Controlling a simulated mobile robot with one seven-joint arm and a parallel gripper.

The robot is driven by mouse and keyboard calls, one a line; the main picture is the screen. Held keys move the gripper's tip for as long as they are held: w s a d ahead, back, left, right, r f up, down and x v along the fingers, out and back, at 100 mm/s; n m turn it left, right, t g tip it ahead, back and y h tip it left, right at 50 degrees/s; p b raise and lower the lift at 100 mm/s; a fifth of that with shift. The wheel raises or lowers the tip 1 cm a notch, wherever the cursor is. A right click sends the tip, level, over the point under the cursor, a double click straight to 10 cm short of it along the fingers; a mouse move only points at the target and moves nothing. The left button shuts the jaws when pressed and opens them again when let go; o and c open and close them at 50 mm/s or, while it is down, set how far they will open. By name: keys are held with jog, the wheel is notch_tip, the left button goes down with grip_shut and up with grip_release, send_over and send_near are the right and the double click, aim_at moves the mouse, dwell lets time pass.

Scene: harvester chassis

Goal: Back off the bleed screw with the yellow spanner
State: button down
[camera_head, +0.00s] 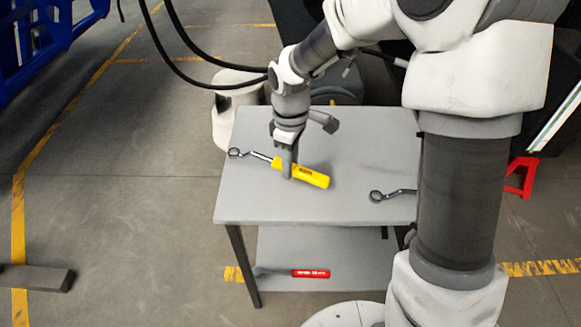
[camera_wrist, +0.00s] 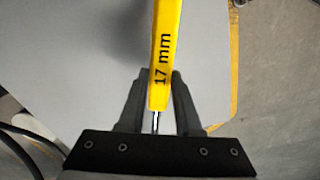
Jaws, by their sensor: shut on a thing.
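The yellow spanner (camera_head: 312,178) has a yellow handle, a thin metal shaft and a dark ring end at the left. It is at the grey table top, and I cannot tell whether it rests there or is held just above. My gripper (camera_head: 288,172) points down and is shut on the handle near the shaft. In the wrist view the yellow handle (camera_wrist: 165,50), marked "17 mm", lies between the fingers of my gripper (camera_wrist: 158,78), with a bit of metal shaft towards the palm. I cannot make out a bleed screw.
The grey table (camera_head: 250,205) is mostly clear. Another spanner (camera_head: 378,196) lies on its right, partly hidden by my arm. A red-handled tool (camera_head: 311,273) lies on the lower shelf. Dark hoses (camera_head: 190,80) hang behind, and a red stand (camera_head: 520,178) is at the right.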

jog(key=s+d+r+p, duration=0.2)
jog(key=s+d+r, duration=0.2)
jog(key=d+r, duration=0.4)
jog(key=d, duration=0.2)
jog(key=shift+s+d+p, duration=0.3)
jog(key=shift+s+p, duration=0.05)
jog(key=shift+p, duration=0.05)
jog(key=c, duration=1.2)
grip_release()
grip_shut()
